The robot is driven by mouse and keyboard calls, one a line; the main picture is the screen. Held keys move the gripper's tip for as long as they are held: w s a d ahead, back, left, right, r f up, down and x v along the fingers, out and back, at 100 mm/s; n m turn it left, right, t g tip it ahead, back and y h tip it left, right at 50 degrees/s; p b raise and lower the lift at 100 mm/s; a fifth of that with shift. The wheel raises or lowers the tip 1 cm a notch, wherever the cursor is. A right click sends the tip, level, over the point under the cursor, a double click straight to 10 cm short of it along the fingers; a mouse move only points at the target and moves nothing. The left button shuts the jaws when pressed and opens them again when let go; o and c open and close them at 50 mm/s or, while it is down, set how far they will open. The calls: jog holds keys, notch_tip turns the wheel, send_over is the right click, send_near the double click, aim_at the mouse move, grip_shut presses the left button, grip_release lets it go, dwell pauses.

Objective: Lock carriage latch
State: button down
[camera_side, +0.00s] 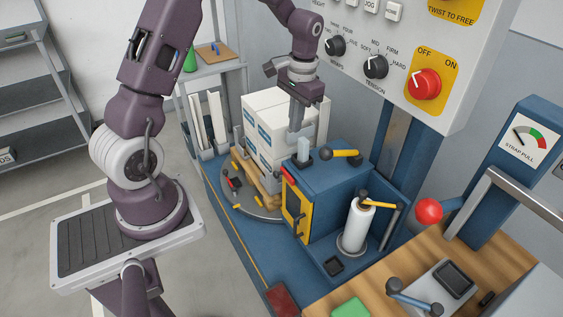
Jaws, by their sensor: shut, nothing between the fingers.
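The blue carriage (335,185) stands right of the wrapped load, with a white film roll (356,225) upright at its front. A short yellow-handled lever (345,153) lies on the carriage top. A second yellow and black lever (380,201) sits above the film roll. I cannot tell which lever is the carriage latch. My gripper (297,137) points down, shut and empty, over the carriage's back left corner, just above or beside a small grey block (303,152). Whether it touches the block is unclear.
White boxes (262,130) on a pallet stand close behind and left of my gripper. The control panel (400,50) overhangs at upper right. The carriage front has a yellow-framed door (296,208).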

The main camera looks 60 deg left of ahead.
jog(key=shift+a+f, duration=0.2)
jog(key=shift+f, duration=0.3)
send_over(280, 172)
jog(key=w, duration=0.3)
jog(key=f, duration=0.9)
jog(key=shift+d+f, duration=0.35)
jog(key=shift+f, duration=0.05)
jog(key=shift+s+a+f, duration=0.15)
jog(key=shift+s+f, duration=0.75)
jog(key=shift+f, duration=0.05)
jog(key=shift+s+f, duration=0.45)
jog(key=shift+f, duration=0.05)
